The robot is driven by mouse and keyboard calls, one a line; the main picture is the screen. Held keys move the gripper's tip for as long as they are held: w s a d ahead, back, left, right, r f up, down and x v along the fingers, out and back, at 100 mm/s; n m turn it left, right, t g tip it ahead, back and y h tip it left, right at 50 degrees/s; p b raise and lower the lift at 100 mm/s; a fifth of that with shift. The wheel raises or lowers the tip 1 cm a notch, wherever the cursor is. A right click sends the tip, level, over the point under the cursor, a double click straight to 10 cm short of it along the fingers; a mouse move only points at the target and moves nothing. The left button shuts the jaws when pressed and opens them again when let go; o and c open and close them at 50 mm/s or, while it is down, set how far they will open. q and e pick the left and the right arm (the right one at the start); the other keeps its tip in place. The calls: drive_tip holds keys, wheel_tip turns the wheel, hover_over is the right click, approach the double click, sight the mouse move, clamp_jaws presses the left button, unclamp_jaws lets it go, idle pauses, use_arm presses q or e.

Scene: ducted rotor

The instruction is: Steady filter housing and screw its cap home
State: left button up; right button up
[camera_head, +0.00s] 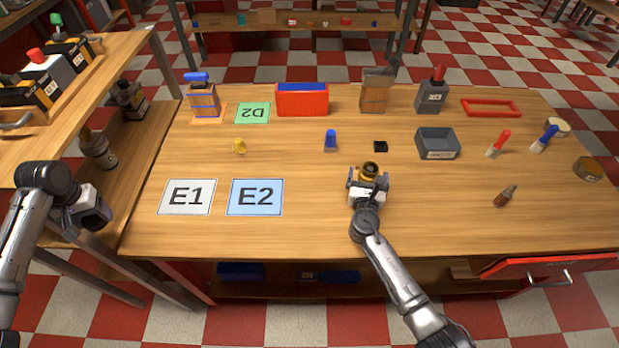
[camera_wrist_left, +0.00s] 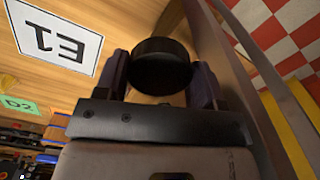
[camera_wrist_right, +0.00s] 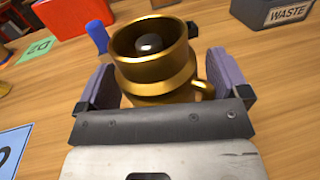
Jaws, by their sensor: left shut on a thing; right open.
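The brass filter housing (camera_head: 370,170) stands upright on the table with its round mouth open at the top. In the right wrist view the housing (camera_wrist_right: 155,65) shows a dark rounded thing inside and a small side loop. My right gripper (camera_head: 368,186) is open, with its fingers on either side of the housing. My left gripper (camera_head: 104,214) is off the table's left edge, near the side shelf. In the left wrist view it is shut on a round black cap (camera_wrist_left: 160,66).
A blue peg-like piece (camera_head: 330,141) and a small black block (camera_head: 380,146) stand behind the housing. A grey waste bin (camera_head: 438,144) is at its back right. Mats E1 (camera_head: 187,197) and E2 (camera_head: 255,197) lie bare to the left. A yellow piece (camera_head: 239,146) stands behind them.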

sight(370, 175)
drive_tip(key=c, duration=1.2)
use_arm(q)
drive_tip(key=shift+r, duration=0.1)
use_arm(e)
drive_tip(key=shift+r, duration=0.2)
use_arm(q)
drive_tip(key=shift+r+p, duration=0.85)
drive_tip(key=shift+p, duration=0.05)
use_arm(e)
drive_tip(key=shift+r, duration=1.45)
use_arm(q)
drive_tip(key=shift+r+p, duration=0.3)
use_arm(e)
drive_tip(key=shift+r, duration=0.6)
use_arm(q)
wheel_tip(370, 175, up, 4)
drive_tip(key=p, duration=0.4)
drive_tip(key=shift+r+p, duration=0.25)
drive_tip(key=shift+p, duration=0.05)
use_arm(e)
drive_tip(key=s+d+r, duration=0.4)
drive_tip(key=d+r, duration=0.2)
drive_tip(key=d, duration=0.4)
drive_tip(key=shift+s+d+r, duration=0.3)
drive_tip(key=shift+d, duration=0.05)
